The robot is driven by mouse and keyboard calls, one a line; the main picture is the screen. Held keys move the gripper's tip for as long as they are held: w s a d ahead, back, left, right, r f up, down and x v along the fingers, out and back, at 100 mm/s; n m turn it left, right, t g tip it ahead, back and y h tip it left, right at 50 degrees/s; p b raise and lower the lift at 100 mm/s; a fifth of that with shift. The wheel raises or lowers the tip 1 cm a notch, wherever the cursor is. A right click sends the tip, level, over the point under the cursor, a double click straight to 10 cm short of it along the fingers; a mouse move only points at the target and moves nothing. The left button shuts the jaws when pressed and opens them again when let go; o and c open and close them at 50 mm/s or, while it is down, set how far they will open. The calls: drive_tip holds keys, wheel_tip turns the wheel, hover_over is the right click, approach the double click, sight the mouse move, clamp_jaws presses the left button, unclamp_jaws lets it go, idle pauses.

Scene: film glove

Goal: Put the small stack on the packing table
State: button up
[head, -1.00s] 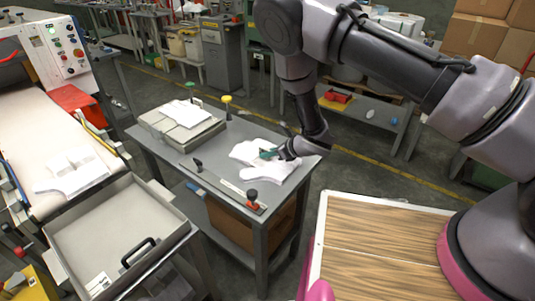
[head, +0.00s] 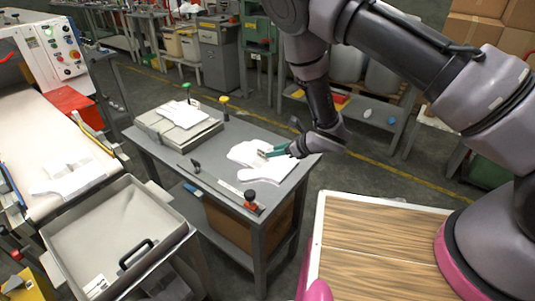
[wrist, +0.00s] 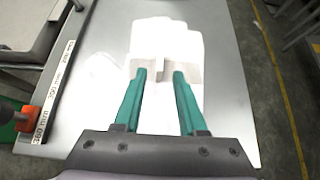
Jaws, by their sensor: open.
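The packing table (head: 225,170) is a grey metal table at the picture's centre. A small stack of white film gloves (head: 250,153) with a pale band around it lies flat on its right part. In the wrist view the stack (wrist: 165,40) lies beneath and ahead of my fingers, its band (wrist: 163,68) near the fingertips. My gripper (head: 268,152) is low over the stack, coming from the right. Its teal fingers (wrist: 160,73) are open and apart, one each side of the band's raised middle. Whether they touch the stack is unclear. More white glove shapes lie beside it, washed out by glare.
A grey box (head: 180,125) with white sheets stands at the table's back left. A ruler strip (head: 222,186) with a red-and-black knob (head: 250,198) runs along the front. At left are a conveyor (head: 40,130) with white gloves and a grey tray (head: 115,235).

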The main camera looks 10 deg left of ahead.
drive_tip(key=v, duration=0.6)
drive_tip(key=shift+s+r, duration=0.1)
drive_tip(key=w+d+r+m+t+h, duration=0.35)
drive_tip(key=w+d+r+m, duration=0.35)
drive_tip(key=w+r+m, duration=0.5)
drive_tip(key=w+d+r+m+t+h, duration=0.1)
drive_tip(key=d+r+m+t+h, duration=0.15)
drive_tip(key=d+r+m, duration=1.25)
drive_tip(key=s+d+r+m+g+h, duration=0.2)
drive_tip(key=s+d+r+m, duration=0.75)
drive_tip(key=r+m, duration=0.35)
drive_tip(key=s+d+r+m, duration=0.1)
drive_tip(key=s+r+m, duration=0.1)
drive_tip(key=s+m, duration=0.5)
drive_tip(key=s+d+r+m+g, duration=0.1)
drive_tip(key=s+d+r+m, duration=0.1)
drive_tip(key=s+m, duration=0.4)
drive_tip(key=s, duration=0.3)
drive_tip(key=shift+s+d+r+m, duration=0.15)
drive_tip(key=shift+s+r+m, duration=0.1)
drive_tip(key=shift+r+m, duration=0.15)
